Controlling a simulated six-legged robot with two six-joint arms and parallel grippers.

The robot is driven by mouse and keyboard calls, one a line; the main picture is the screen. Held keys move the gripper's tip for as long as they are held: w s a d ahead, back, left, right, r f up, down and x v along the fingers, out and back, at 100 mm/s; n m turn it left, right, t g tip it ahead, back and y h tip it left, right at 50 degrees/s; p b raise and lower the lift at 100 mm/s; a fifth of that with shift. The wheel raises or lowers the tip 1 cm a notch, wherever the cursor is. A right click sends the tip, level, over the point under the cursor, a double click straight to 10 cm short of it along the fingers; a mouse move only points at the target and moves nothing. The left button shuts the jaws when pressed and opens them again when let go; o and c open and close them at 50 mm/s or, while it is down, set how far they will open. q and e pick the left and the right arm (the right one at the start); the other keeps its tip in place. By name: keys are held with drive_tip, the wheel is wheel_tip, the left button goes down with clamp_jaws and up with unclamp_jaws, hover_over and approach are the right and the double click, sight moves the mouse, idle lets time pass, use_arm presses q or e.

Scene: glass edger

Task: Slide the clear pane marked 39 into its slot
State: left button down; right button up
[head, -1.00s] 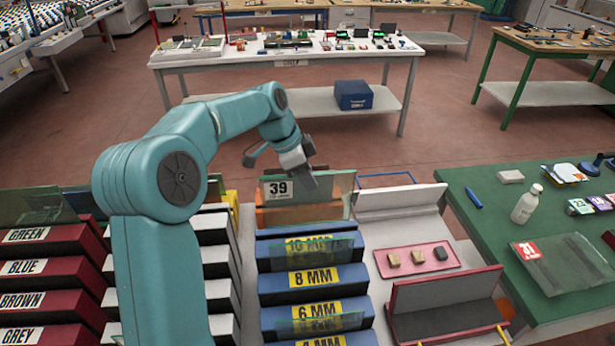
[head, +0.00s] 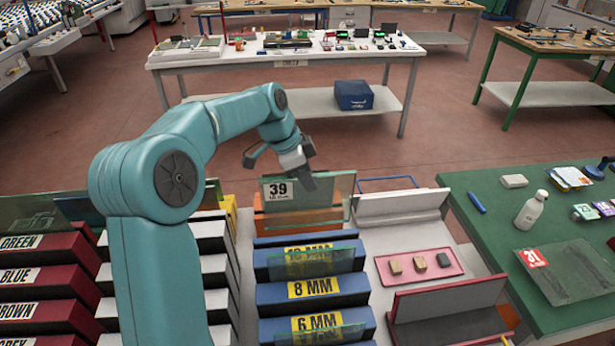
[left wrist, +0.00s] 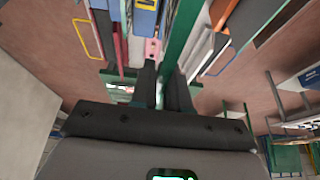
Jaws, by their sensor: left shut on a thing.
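The clear pane marked 39 (head: 279,192) has a greenish tint and a white label at its left. It stands about upright behind the blue rack in the head view. My left gripper (head: 307,181) is shut on the pane near its middle. In the left wrist view the fingers (left wrist: 164,80) close on the pane, which shows as a green strip (left wrist: 181,42). An orange rack part (head: 300,220) lies behind and below the pane. I cannot tell whether the pane's lower edge touches it. The blue rack (head: 273,294) has steps labelled 8 MM and 6 MM. My right gripper is out of view.
Red racks (head: 40,279) labelled by colour and white-stepped racks stand at the left. A pink tray (head: 452,258) with small blocks is right of the blue rack. A green table (head: 490,190) at the right holds a bottle (head: 531,209) and a pane marked 31 (head: 572,272).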

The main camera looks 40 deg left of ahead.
use_arm(q)
drive_tip(key=b, duration=0.4)
hover_over(307, 217)
wheel_tip(307, 217, down, 5)
drive_tip(key=shift+w, duration=0.1)
wheel_tip(307, 217, down, 7)
drive_tip(key=b, duration=0.6)
drive_tip(key=shift+f+b, duration=0.3)
idle(0.6)
drive_tip(key=c, duration=1)
unclamp_jaws()
drive_tip(key=shift+c, duration=0.2)
drive_tip(key=shift+f, duration=0.1)
